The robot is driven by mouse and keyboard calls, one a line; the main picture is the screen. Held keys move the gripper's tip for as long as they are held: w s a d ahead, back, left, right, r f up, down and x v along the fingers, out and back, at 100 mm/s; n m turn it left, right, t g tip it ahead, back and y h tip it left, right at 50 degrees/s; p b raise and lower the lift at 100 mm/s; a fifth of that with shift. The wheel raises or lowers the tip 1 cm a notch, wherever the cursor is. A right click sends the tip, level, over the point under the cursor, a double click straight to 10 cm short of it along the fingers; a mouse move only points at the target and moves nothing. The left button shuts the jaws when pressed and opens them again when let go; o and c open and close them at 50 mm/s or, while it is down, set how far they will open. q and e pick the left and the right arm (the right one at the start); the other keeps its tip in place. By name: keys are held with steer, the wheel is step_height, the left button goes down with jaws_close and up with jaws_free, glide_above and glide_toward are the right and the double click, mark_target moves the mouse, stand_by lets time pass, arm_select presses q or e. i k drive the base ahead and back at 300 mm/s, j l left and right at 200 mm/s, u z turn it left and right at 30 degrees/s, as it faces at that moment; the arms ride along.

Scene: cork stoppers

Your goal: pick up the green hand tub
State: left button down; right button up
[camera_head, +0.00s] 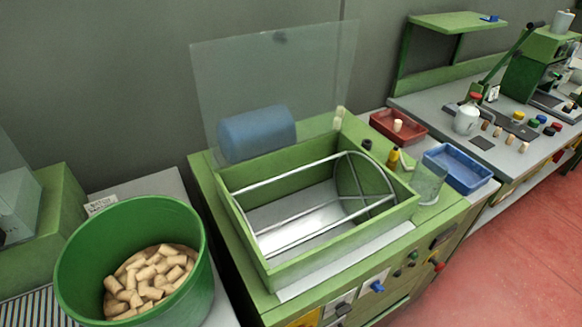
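The green hand tub (193,246) stands at the lower left on a grey surface, left of the green machine. It is a round, open tub, upright, with several cork stoppers (150,283) in its bottom. Its lower front part is cut off by the picture's bottom edge. Neither of my grippers shows in the head view, and nothing is seen touching the tub.
A green machine (345,266) with an open box, metal bars and a raised clear cover (215,85) stands right of the tub. A red tray (415,137) and a blue tray (470,182) lie farther right. Another green machine (50,215) stands left behind the tub.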

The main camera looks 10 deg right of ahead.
mark_target(141, 261)
steer(key=l+z, duration=0.15)
steer(key=z, duration=0.15)
steer(key=u, duration=1.3)
steer(key=j, duration=0.15)
steer(key=k+z, duration=0.05)
